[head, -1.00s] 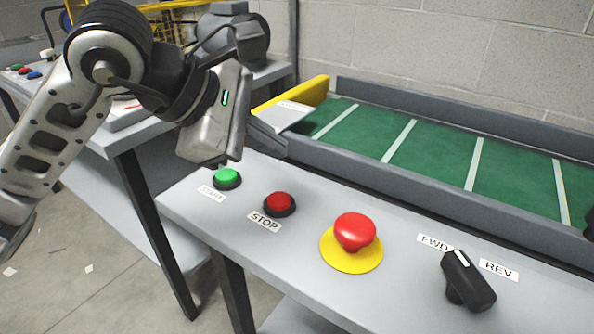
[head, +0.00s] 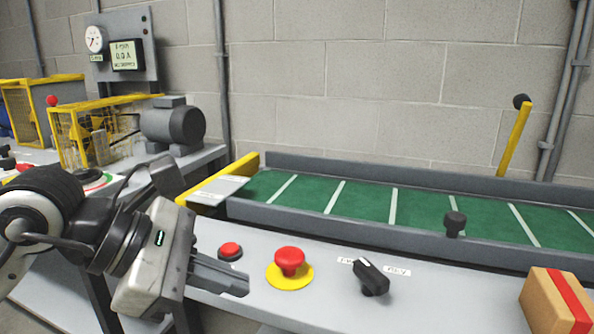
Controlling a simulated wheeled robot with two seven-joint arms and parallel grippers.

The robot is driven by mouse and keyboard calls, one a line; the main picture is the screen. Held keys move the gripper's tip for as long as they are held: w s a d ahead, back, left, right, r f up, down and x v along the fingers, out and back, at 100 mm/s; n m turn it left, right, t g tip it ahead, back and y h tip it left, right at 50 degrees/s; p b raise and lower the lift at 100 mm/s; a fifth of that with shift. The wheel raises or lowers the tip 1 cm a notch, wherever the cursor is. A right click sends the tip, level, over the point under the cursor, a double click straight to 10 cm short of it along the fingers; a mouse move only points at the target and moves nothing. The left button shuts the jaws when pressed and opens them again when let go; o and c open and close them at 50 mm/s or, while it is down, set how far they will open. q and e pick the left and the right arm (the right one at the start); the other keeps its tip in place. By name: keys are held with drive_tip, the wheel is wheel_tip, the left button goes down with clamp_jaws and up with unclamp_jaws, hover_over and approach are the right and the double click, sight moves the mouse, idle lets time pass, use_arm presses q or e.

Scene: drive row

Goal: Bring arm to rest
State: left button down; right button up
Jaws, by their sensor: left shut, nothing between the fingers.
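My left gripper (head: 222,278) comes in from the left, in front of the control panel's left end. Its fingers are together, point right and hold nothing. It is to the left of the red stop button (head: 230,251) and the red mushroom button (head: 290,261) on its yellow disc, and appears apart from both. The green start button is not visible; my gripper and arm cover that area. The black FWD/REV selector knob (head: 371,277) stands farther right, its pointer turned to the upper left. My right gripper is out of view.
A green conveyor belt (head: 365,203) with white stripes runs behind the panel. A cardboard box (head: 556,302) with red tape sits at the right. A yellow lever (head: 514,138) stands behind the belt. A grey motor (head: 173,125) and yellow guards (head: 75,140) are at the left.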

use_arm(q)
drive_tip(key=s+d+r+n+h+p, duration=0.2)
drive_tip(key=d+r+n+h+p, duration=0.1)
drive_tip(key=r+n+h, duration=0.25)
drive_tip(key=s+d+r+n+h+p, duration=0.2)
drive_tip(key=r+n+h+p, duration=0.25)
drive_tip(key=n+h, duration=0.25)
drive_tip(key=w+a+f+n+t+y+p, duration=0.1)
drive_tip(key=w+a+f+n+t+y, duration=0.25)
drive_tip(key=n, duration=0.55)
drive_tip(key=w+a+f+n+t+y+p, duration=0.1)
drive_tip(key=a+n+t+y+p, duration=0.1)
drive_tip(key=n+t+y, duration=0.45)
drive_tip(key=w+a+f+n+t+y+p, duration=0.1)
drive_tip(key=w+a+f+n+t+y, duration=0.3)
drive_tip(key=n, duration=0.7)
drive_tip(key=s+f+n+g+y+p, duration=0.2)
drive_tip(key=s+f+n, duration=0.4)
drive_tip(key=f, duration=0.3)
drive_tip(key=s+a+f+n+g+y+p, duration=0.1)
drive_tip(key=s+f+n+g, duration=0.4)
drive_tip(key=f, duration=0.5)
drive_tip(key=shift+s+a+n+y+p, duration=0.2)
drive_tip(key=shift+s+n+y+p, duration=0.25)
drive_tip(key=shift+s+n+y, duration=0.5)
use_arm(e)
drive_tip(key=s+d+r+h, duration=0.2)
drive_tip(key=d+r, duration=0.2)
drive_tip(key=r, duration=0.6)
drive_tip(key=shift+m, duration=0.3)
